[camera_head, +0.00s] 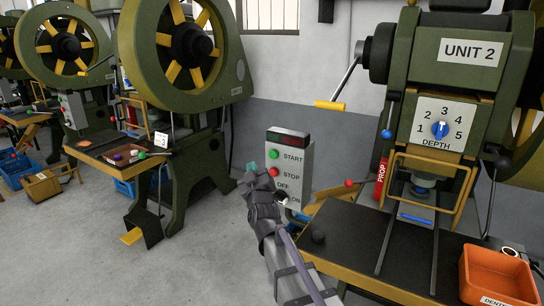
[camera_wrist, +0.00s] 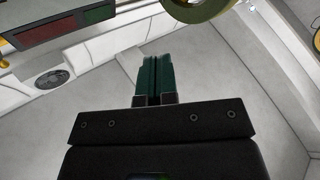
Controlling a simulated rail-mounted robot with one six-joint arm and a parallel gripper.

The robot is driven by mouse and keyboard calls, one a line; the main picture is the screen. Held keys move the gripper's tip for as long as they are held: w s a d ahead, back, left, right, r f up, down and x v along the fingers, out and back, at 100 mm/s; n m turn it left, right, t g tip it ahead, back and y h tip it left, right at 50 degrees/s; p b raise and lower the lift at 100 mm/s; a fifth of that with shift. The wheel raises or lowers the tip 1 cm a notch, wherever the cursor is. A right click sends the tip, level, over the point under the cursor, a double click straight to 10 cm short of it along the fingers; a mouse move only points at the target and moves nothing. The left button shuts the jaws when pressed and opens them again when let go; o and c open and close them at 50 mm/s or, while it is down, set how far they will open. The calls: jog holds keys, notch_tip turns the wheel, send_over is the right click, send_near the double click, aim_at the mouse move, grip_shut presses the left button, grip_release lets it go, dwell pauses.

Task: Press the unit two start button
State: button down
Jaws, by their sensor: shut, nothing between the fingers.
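The green START button (camera_head: 274,154) is on the front of a grey control box (camera_head: 303,157), left of the press labelled UNIT 2 (camera_head: 473,51). Below it are the red STOP button (camera_head: 273,171) and an OFF/ON switch (camera_head: 281,197). My gripper (camera_head: 251,167) is just left of the box in the head view, its teal fingertips a little lower than the START button and apart from it in the picture. I cannot tell its depth to the panel. In the wrist view my gripper (camera_wrist: 153,62) has its teal fingers together, with nothing between them; no START button can be made out there.
The UNIT 2 press has a depth dial (camera_head: 440,129), a long yellow-handled lever (camera_head: 343,85) and an orange bin (camera_head: 500,275) on its dark table. A second green press (camera_head: 185,45) stands left with a small parts table (camera_head: 120,150). Open floor lies between them.

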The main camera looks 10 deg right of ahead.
jog(key=w+d, duration=0.5)
jog(key=shift+w+d, duration=0.35)
jog(key=shift+w, duration=0.05)
dwell(1.8)
jog(key=shift+w+d, duration=0.25)
jog(key=shift+w, duration=0.05)
jog(key=shift+w+d, duration=0.35)
dwell(0.7)
jog(key=shift+s, duration=0.1)
jog(key=shift+s+a, duration=0.55)
jog(key=shift+a, duration=0.05)
jog(key=s+a, duration=0.3)
jog(key=shift+s+a, duration=0.25)
jog(key=shift+s, duration=0.05)
dwell(0.4)
